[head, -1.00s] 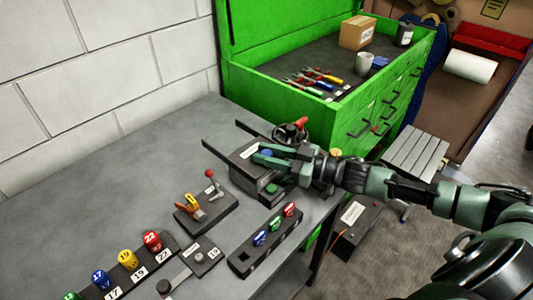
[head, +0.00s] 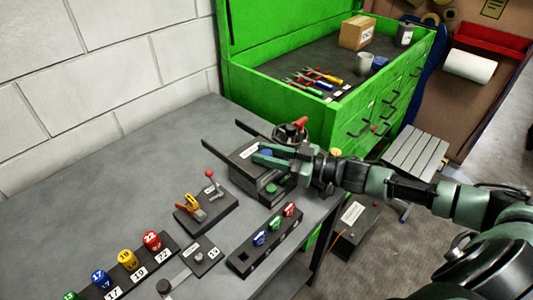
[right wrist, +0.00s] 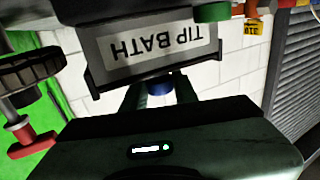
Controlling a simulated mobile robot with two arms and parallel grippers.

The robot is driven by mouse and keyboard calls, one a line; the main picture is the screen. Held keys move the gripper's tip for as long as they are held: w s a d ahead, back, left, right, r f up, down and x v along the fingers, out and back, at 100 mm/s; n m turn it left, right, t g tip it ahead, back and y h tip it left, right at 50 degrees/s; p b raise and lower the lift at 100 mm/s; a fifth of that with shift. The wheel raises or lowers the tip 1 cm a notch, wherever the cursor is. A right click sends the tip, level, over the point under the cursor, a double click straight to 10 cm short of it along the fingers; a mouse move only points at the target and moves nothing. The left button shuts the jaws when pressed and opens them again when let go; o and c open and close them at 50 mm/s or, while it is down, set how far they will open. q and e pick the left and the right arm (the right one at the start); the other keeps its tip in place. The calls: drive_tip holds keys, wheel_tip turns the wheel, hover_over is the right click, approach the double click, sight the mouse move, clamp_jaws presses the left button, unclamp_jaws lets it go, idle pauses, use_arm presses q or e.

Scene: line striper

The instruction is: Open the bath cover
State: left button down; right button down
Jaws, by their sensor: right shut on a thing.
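The bath is a dark box at the back right of the bench, and its cover (head: 245,168) carries a white label that reads "TIP BATH" upside down in the right wrist view (right wrist: 150,47). A blue knob (right wrist: 158,86) sits by the label, between my fingers. It also shows in the head view (head: 267,153). My right gripper (head: 258,155) reaches in from the right over the box and is shut on the blue knob. The cover looks down on the box. My left gripper is not in view.
A handwheel with a red handle (head: 300,124) stands close behind my right gripper. A lever with a red ball (head: 209,173) and a block with coloured pots (head: 262,240) stand in front. A green tool cabinet (head: 265,95) is behind.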

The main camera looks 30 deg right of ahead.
sight(255, 146)
drive_tip(key=shift+w+a+b, duration=0.2)
drive_tip(key=shift+w+a, duration=0.05)
drive_tip(key=shift+w, duration=0.45)
drive_tip(key=shift+w+a+b, duration=0.25)
drive_tip(key=shift+w, duration=0.45)
drive_tip(key=shift+w+a+b, duration=0.2)
drive_tip(key=shift+w+a, duration=0.05)
drive_tip(key=shift+w, duration=0.45)
drive_tip(key=shift+s, duration=0.1)
drive_tip(key=c, duration=1.1)
unclamp_jaws()
drive_tip(key=b+v, duration=0.1)
drive_tip(key=v, duration=0.5)
drive_tip(key=shift+s+d+f+b, duration=0.1)
drive_tip(key=shift+s+d+b, duration=0.1)
drive_tip(key=shift+b, duration=0.1)
drive_tip(key=shift+s+d, duration=0.45)
